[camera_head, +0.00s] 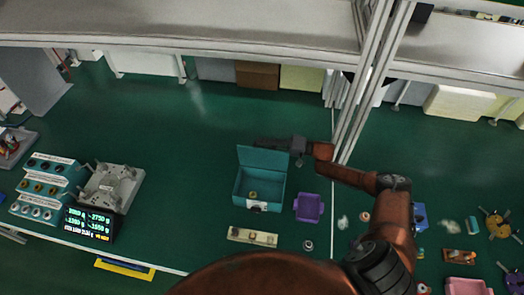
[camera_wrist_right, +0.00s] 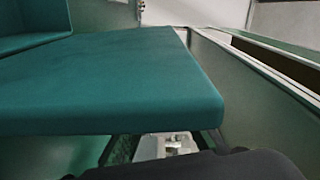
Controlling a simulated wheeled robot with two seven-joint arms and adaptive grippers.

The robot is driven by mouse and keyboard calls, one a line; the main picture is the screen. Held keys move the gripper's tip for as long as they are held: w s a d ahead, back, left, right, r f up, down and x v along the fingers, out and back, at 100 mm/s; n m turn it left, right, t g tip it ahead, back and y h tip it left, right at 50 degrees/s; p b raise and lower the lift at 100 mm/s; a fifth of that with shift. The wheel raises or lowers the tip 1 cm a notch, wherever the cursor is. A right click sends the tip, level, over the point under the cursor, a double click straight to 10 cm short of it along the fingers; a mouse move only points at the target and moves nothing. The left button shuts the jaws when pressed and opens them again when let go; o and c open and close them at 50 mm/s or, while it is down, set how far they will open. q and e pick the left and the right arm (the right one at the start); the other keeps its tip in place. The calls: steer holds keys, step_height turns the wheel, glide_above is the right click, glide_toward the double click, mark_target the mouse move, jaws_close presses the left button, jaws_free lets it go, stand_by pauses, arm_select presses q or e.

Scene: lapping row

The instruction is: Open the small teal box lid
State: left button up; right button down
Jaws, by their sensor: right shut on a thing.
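The small teal box (camera_head: 262,188) stands on the green table in the middle of the head view. Its lid (camera_head: 262,160) stands raised at the back edge, and the open box shows a small yellowish item inside. My right gripper (camera_head: 268,143) is at the upper edge of the lid, partly hidden behind it, and is shut on it. In the right wrist view, the teal lid (camera_wrist_right: 115,85) fills the foreground, with the dark gripper at the bottom edge; the fingertips are hidden. My left gripper is not in view.
A purple tray (camera_head: 309,208) stands right of the box. A pale strip with small parts (camera_head: 252,237) lies in front. A metal fixture (camera_head: 110,188) and a lit display (camera_head: 88,225) are at left. Grey shelf posts (camera_head: 372,85) rise behind my right arm. The table left of the box is clear.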

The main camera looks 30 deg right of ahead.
steer(key=shift+w+d+f+m+b, duration=0.4)
steer(key=shift+w+d+m+b, duration=0.25)
steer(key=shift+m, duration=0.15)
steer(key=c, duration=2.1)
jaws_free()
steer(key=shift+o, duration=0.7)
steer(key=v, duration=1.2)
steer(key=shift+r, duration=0.15)
